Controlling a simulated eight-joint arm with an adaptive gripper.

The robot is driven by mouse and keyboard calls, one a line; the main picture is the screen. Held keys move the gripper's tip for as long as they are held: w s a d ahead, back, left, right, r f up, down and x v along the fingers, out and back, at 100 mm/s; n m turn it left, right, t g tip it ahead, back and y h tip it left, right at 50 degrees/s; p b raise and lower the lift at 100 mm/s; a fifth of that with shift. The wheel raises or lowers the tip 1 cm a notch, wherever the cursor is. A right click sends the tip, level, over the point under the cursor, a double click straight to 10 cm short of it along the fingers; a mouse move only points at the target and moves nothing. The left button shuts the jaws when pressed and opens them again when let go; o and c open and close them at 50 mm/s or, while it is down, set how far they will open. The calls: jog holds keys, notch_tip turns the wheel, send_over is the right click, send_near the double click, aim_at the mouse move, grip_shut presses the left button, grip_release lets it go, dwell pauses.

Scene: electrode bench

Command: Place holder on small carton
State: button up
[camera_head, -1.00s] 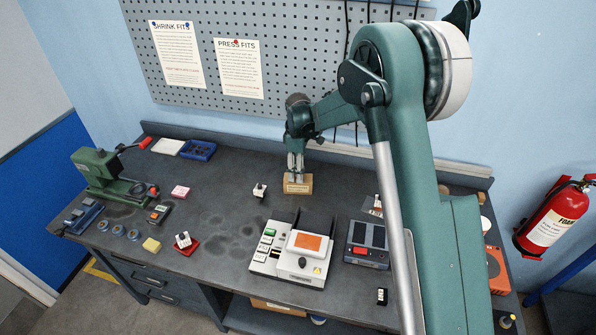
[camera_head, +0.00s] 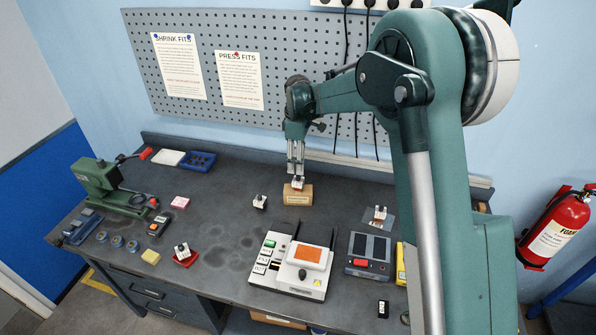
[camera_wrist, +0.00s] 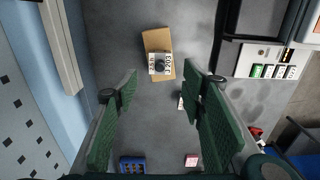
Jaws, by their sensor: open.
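The small carton (camera_head: 298,196) is a light brown box on the bench below my gripper; it also shows in the wrist view (camera_wrist: 152,40). A white holder (camera_head: 298,184) with dark top parts sits upright on the carton's top. In the wrist view the holder (camera_wrist: 160,64) shows printed markings and lies toward one end of the carton top. My gripper (camera_head: 297,170) is above the holder, pointing down. Its green fingers (camera_wrist: 163,77) are spread wide and empty, apart from the holder.
Other white holders stand on the bench left of the carton (camera_head: 260,202), on a red pad (camera_head: 182,249) and on a clear sheet (camera_head: 380,213). A white device (camera_head: 290,283) with an orange screen is in front. A blue tray (camera_head: 198,161) lies behind left.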

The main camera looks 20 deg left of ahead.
jog(key=shift+r, duration=1)
jog(key=shift+s+d+r, duration=0.1)
jog(key=shift+d+r, duration=0.2)
jog(key=shift+d, duration=0.05)
jog(key=s+d+r+m+t, duration=0.1)
jog(key=s+d+r+m, duration=0.2)
jog(key=s+d+r, duration=0.4)
jog(key=s+d+r+m+t, duration=0.1)
jog(key=s+d+r+m, duration=0.3)
jog(key=d, duration=0.6)
jog(key=s+d+r+m+t, duration=0.1)
jog(key=s+d+r, duration=0.3)
jog(key=d+r, duration=0.35)
jog(key=s+d+f+m+t, duration=0.2)
jog(key=s+d+m, duration=0.3)
jog(key=s+d, duration=0.5)
jog(key=s+d+f+m+t, duration=0.2)
jog(key=s+d+m, duration=0.3)
jog(key=s+d, duration=0.5)
jog(key=s+f, duration=0.1)
jog(key=s, duration=0.5)
jog(key=shift+s, duration=0.4)
